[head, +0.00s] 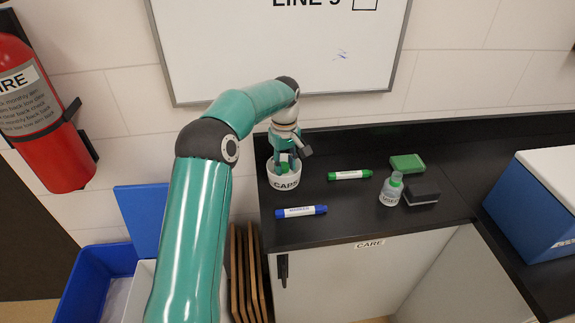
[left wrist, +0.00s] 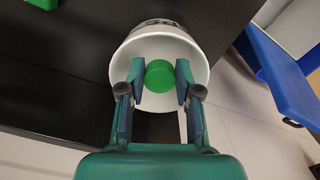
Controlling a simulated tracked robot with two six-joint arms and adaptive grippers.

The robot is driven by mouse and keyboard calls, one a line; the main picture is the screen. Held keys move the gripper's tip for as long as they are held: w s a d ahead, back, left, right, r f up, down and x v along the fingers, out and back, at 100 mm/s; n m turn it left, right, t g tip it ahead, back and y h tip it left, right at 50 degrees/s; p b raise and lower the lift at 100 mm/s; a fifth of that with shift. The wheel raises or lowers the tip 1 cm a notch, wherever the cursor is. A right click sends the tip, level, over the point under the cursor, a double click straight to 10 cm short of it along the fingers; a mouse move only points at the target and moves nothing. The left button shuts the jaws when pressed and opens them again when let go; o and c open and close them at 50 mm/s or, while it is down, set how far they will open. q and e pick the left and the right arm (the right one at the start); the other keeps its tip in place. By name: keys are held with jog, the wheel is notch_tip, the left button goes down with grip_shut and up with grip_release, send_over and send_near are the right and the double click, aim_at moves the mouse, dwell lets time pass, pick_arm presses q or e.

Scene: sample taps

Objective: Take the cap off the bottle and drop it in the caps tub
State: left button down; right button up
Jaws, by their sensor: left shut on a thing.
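The white caps tub (head: 285,183) stands at the left end of the black counter, its "CAPS" lettering facing me. My left gripper (head: 285,160) points down over the tub's mouth, shut on a green cap (left wrist: 159,75). In the left wrist view the cap sits between the two fingertips (left wrist: 160,82), with the white tub (left wrist: 192,50) around it. How deep the fingertips reach into the tub is hard to tell. The clear bottle (head: 390,192) stands upright on the counter to the right, with green at its neck. My right gripper is out of view.
A green marker (head: 350,175) lies between tub and bottle. A blue marker (head: 301,211) lies near the front edge. A green block (head: 407,163) and a dark block (head: 422,192) lie by the bottle. A blue-sided box (head: 540,205) stands right.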

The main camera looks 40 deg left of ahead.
aim_at(285, 167)
pick_arm(q)
jog(key=c, duration=0.7)
grip_release()
notch_tip(285, 167, up, 7)
jog(key=p, duration=0.6)
